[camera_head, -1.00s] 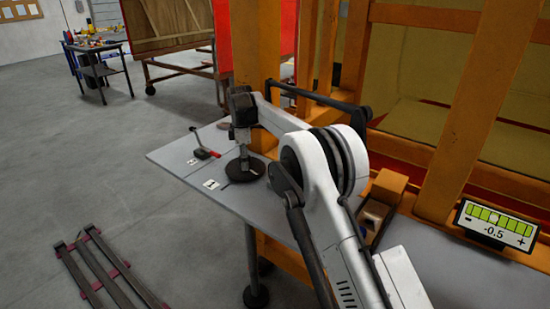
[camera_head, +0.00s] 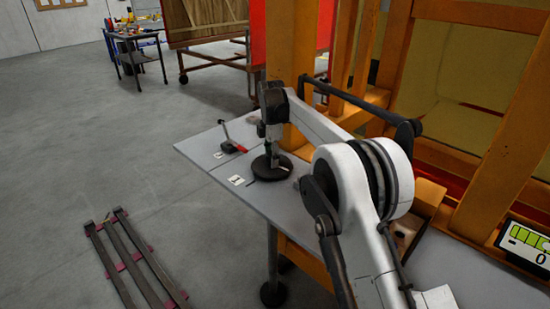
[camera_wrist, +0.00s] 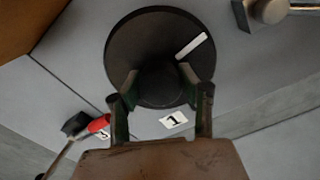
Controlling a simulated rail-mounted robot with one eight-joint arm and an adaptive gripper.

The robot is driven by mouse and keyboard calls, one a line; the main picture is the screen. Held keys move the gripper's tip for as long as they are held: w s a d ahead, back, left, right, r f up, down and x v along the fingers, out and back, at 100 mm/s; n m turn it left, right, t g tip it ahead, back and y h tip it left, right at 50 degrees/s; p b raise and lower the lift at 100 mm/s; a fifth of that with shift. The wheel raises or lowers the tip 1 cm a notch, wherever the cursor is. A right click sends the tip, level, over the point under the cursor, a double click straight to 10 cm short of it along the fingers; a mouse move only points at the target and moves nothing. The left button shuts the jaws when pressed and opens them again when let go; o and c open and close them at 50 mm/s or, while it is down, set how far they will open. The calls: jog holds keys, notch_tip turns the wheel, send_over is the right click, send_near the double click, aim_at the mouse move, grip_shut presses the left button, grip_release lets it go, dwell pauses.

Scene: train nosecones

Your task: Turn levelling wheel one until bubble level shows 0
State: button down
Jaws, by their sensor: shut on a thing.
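The levelling wheel, a black disc (camera_head: 272,168) with a central hub, lies flat on the grey table beside a label marked 1. In the wrist view the wheel (camera_wrist: 130,48) carries a white line pointing to the upper right. My gripper (camera_head: 270,150) points down onto the wheel. In the wrist view my gripper (camera_wrist: 160,78) is shut on the wheel's hub, one finger on each side. The bubble level display (camera_head: 527,245) at the right edge reads 0, and its right part is cut off, so the bubble is not visible.
An orange frame (camera_head: 300,60) rises behind. Dark rails (camera_head: 135,258) lie on the floor at lower left. A metal fitting (camera_wrist: 270,10) shows in the wrist view.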

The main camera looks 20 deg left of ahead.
jog(key=c, duration=1.1)
grip_release()
jog(key=shift+r, duration=0.15)
notch_tip(320, 180, up, 12)
